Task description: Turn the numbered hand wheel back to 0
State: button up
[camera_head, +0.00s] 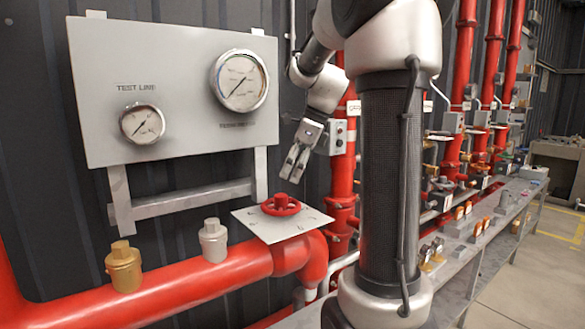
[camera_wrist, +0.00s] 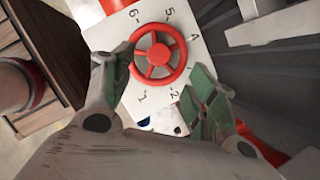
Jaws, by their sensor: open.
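The red hand wheel (camera_head: 281,205) sits over a white numbered plate (camera_head: 304,222) on top of the red pipe. In the wrist view the red wheel (camera_wrist: 158,57) has a round hub and several spokes, and the plate (camera_wrist: 112,35) shows the numbers 6, 5, 4, 2 and 1 around it. The 0 and the 3 cannot be made out, and I cannot tell which number the wheel points to. My gripper (camera_head: 292,168) is above the wheel in the head view, apart from it. In the wrist view my gripper (camera_wrist: 158,80) is open and empty, its fingers on either side of the wheel.
A grey panel with two gauges (camera_head: 240,80) (camera_head: 142,124) stands behind the pipe on the left. A brass cap (camera_head: 124,266) and a silver cap (camera_head: 213,241) stick up from the pipe. Red vertical pipes (camera_head: 343,150) and a long bench (camera_head: 485,225) are to the right.

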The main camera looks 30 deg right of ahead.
aim_at(282, 196)
jog(key=shift+w+a+f+m, duration=0.1)
jog(key=shift+f+m, duration=0.2)
jog(key=shift+f, duration=0.15)
jog(key=x, duration=0.7)
jog(key=c, duration=1.2)
jog(key=o, duration=0.3)
jog(key=c, duration=0.3)
jog(key=m, duration=0.1)
jog(key=m+h, duration=0.1)
jog(key=m, duration=0.2)
jog(key=shift+s+a+t, duration=0.2)
jog(key=shift+s+t, duration=0.05)
jog(key=shift+t, duration=0.15)
jog(key=m+h, duration=0.1)
jog(key=m, duration=0.3)
jog(key=shift+f+h, duration=0.15)
jog(key=shift+h, duration=0.25)
